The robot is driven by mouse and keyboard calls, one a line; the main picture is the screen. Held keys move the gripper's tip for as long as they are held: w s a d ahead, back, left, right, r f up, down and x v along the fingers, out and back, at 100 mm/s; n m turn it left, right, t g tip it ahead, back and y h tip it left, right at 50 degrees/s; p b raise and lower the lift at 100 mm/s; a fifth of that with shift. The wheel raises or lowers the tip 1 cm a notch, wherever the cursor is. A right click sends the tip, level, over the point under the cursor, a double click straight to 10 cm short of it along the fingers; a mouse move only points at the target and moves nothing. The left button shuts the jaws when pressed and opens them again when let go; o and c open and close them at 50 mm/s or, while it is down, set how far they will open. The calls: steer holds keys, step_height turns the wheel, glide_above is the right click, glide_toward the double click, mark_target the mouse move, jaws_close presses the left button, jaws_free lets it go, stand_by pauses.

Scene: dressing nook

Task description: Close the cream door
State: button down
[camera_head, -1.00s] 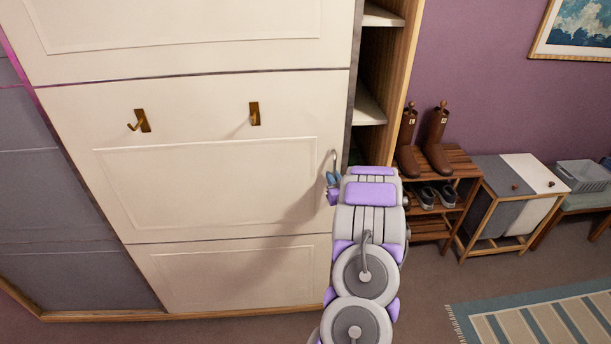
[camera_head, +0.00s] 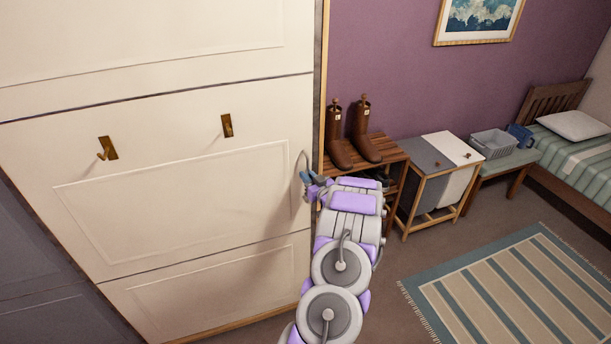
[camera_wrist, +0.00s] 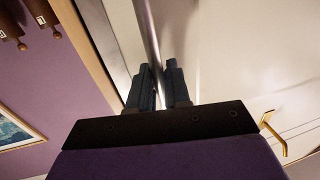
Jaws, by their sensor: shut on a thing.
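The cream door (camera_head: 170,215) fills the left of the head view, with panel mouldings and two brass hooks. Its curved metal handle (camera_head: 301,163) is at the door's right edge. My gripper (camera_head: 312,181) is at the handle, its arm reaching up from below. In the wrist view the two dark fingers of my gripper (camera_wrist: 161,85) are on either side of the metal handle bar (camera_wrist: 150,35), shut on it. The cream door (camera_wrist: 235,50) lies right of the bar there. In the head view the wardrobe's inner shelves are hidden behind the door.
A bed (camera_head: 580,150) is beyond. A striped rug (camera_head: 505,290) lies on the open floor.

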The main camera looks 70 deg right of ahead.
steer(key=shift+s+d+r, duration=0.1)
steer(key=shift+s+d, duration=0.05)
steer(key=c, duration=1.5)
jaws_free()
steer(key=shift+o, duration=0.8)
steer(key=shift+d, duration=0.25)
steer(key=shift+a, duration=0.2)
steer(key=v, duration=1.7)
steer(key=shift+s+p, duration=0.2)
steer(key=shift+p, duration=0.15)
steer(key=shift+w, duration=0.1)
